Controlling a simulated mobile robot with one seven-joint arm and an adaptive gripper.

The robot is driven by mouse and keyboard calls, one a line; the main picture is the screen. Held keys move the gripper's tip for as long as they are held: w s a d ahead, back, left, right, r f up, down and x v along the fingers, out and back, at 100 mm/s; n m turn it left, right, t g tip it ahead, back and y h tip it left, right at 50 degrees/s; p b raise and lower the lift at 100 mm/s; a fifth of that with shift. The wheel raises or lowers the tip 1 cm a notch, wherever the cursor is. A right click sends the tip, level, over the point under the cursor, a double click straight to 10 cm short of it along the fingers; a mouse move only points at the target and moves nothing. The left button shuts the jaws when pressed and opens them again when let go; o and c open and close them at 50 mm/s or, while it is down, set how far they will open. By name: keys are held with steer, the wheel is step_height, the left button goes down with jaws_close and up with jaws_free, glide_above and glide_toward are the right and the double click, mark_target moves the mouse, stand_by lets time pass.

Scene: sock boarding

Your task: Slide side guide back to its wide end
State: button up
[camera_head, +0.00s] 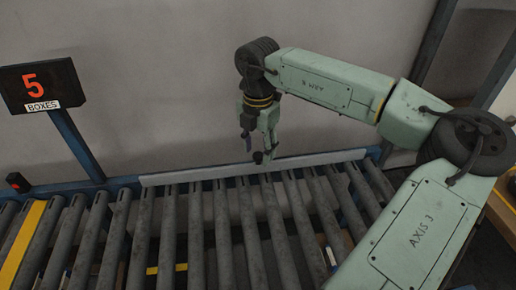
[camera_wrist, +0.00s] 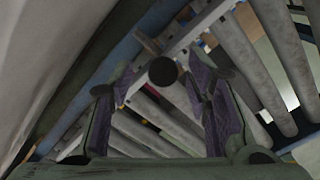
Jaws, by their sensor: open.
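The side guide (camera_head: 200,173) is a long pale grey rail along the far edge of the roller conveyor. A dark round knob (camera_head: 258,157) stands at about its middle. My gripper (camera_head: 264,147) points down at the knob from above. In the wrist view the knob (camera_wrist: 162,71) shows as a dark disc between the two spread fingers of my gripper (camera_wrist: 160,88), with a gap on both sides. The guide (camera_wrist: 205,28) runs diagonally behind it. The fingers are open and hold nothing; how far down they reach around the knob is unclear.
Grey rollers (camera_head: 195,235) fill the conveyor, with no box on them. A yellow strip (camera_head: 22,243) crosses at the left. A sign reading "5 BOXES" (camera_head: 40,85) stands on a blue post at the left. A plain wall (camera_head: 170,90) rises close behind the conveyor.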

mark_target(258, 153)
step_height(258, 153, up, 12)
steer(key=shift+f, duration=0.25)
stand_by(0.3)
